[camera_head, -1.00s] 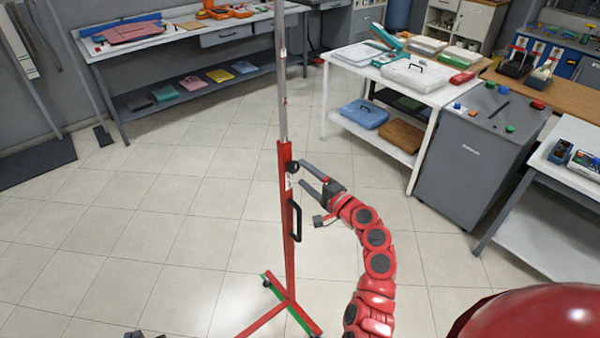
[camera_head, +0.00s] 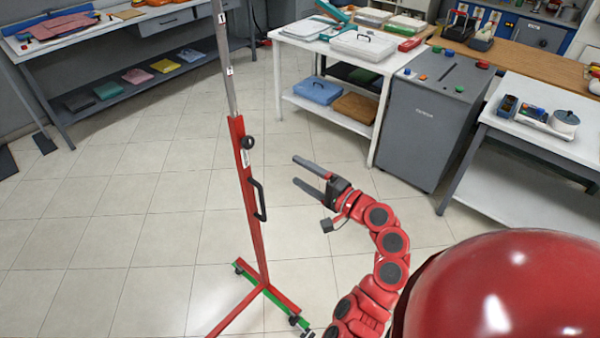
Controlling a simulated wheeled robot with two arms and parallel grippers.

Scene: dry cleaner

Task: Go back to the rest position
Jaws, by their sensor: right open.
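My right gripper (camera_head: 310,175) is open, its two dark fingers pointing left with nothing between them. My red right arm (camera_head: 385,240) curves up from the bottom of the view to it. A red stand (camera_head: 249,200) with a grey pole, a black knob and a black handle stands on the floor left of the gripper. A clear gap shows between the fingertips and the stand. My left gripper is not in view. A large red rounded part of mine fills the lower right.
A white two-tier table (camera_head: 290,47) with trays stands at the back. A grey cabinet (camera_head: 425,125) with coloured buttons is right of it. Another white table (camera_head: 530,117) is at the right. A long bench (camera_head: 110,40) stands at the left. The tiled floor (camera_head: 130,200) is open.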

